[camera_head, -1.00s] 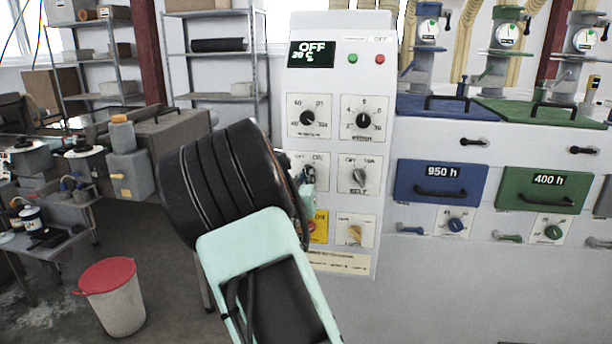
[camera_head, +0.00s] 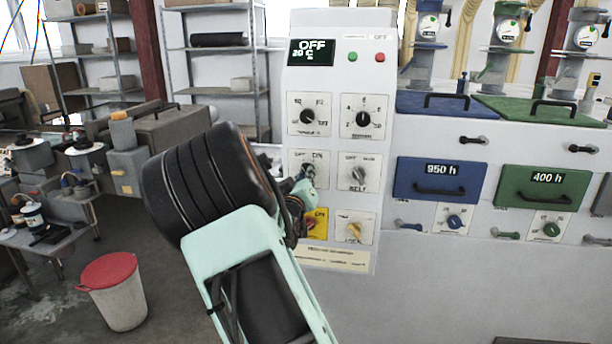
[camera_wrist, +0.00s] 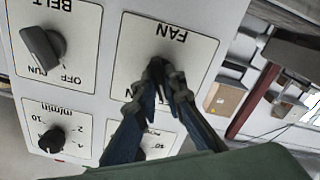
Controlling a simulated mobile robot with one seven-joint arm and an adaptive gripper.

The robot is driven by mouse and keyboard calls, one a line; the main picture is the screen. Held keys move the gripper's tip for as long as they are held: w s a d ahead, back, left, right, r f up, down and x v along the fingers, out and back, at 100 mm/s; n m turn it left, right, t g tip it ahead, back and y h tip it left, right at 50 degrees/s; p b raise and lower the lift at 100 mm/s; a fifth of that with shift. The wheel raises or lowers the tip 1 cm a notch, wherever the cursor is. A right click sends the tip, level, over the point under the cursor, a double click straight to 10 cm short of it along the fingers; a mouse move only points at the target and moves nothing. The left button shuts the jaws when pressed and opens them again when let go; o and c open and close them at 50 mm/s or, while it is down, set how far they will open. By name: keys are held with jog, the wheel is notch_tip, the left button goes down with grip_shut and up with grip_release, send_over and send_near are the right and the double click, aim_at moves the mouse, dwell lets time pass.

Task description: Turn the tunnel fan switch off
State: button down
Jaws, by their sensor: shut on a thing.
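The fan plate (camera_wrist: 165,48), marked FAN, is upside down in the wrist view on the pale control panel. In the head view the fan plate (camera_head: 320,157) is left of the BELT plate. My gripper (camera_wrist: 160,68) has its dark fingers closed together at the middle of the plate, shut on the fan switch. The fingers hide most of the switch, so its pointing direction cannot be read. In the head view my gripper (camera_head: 305,178) reaches the fan plate from below left, with my arm in front of the panel's lower left.
The belt knob (camera_head: 358,173) sits just right of the fan plate, with a temperature knob (camera_head: 307,117) above it. A yellow plate with a red button (camera_head: 316,223) is below. The panel display (camera_head: 311,52) reads OFF and 20 C. A red-lidded bin (camera_head: 113,290) stands on the floor.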

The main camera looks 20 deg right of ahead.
jog(key=shift+f, duration=0.1)
jog(key=c, duration=2)
grip_release()
jog(key=v, duration=1.2)
